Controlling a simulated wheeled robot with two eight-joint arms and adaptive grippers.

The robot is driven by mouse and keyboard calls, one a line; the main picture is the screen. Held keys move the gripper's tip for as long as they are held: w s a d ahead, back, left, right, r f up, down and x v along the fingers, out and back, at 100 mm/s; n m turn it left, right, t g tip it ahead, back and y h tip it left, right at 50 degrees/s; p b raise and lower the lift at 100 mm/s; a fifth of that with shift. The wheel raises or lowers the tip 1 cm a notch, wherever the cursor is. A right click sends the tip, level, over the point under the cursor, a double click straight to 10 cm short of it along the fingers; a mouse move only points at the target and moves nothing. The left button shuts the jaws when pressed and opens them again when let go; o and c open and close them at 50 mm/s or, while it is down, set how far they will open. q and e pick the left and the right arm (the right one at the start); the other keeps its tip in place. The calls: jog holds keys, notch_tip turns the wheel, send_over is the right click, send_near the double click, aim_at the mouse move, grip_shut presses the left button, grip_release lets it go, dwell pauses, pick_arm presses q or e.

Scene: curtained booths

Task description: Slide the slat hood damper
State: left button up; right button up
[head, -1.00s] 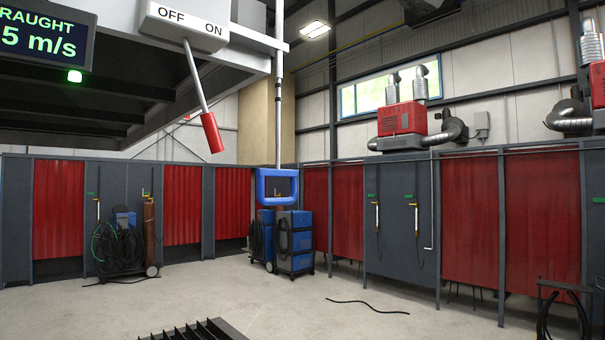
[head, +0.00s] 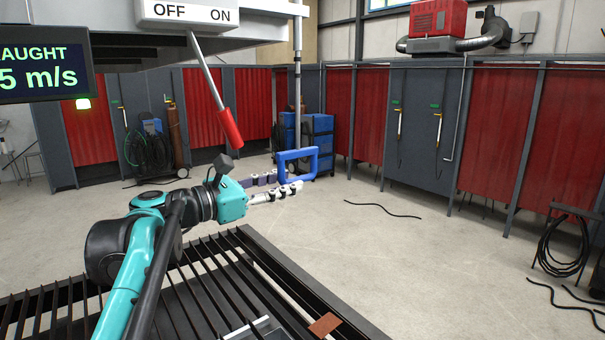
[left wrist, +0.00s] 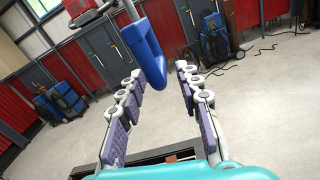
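A blue loop-shaped handle (head: 298,154) hangs at the lower end of a grey vertical rod (head: 298,80) beneath the hood's edge (head: 135,40). My left gripper (head: 285,182) is open at the handle, its fingertips close to the loop's lower left part. In the left wrist view, the blue handle (left wrist: 150,62) shows between and just beyond the two spread fingertips (left wrist: 160,75). I cannot tell whether a finger touches it. The damper's slats are not clearly visible. My right gripper is out of view.
A lever with a red grip (head: 229,127) hangs from an OFF/ON panel (head: 187,13), left of the handle. A draught display (head: 42,75) with a green light is at left. A dark slatted grate (head: 262,256) lies below my arm. Floor to the right is mostly clear.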

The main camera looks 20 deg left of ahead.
aim_at(311, 159)
pick_arm(q)
jog(key=x, duration=0.4)
jog(key=shift+w+d, duration=0.15)
jog(key=shift+w, duration=0.05)
grip_shut()
jog(key=shift+r+p, duration=1.65)
jog(key=shift+r, duration=0.4)
jog(key=shift+f, duration=0.15)
grip_release()
jog(key=v, duration=1.2)
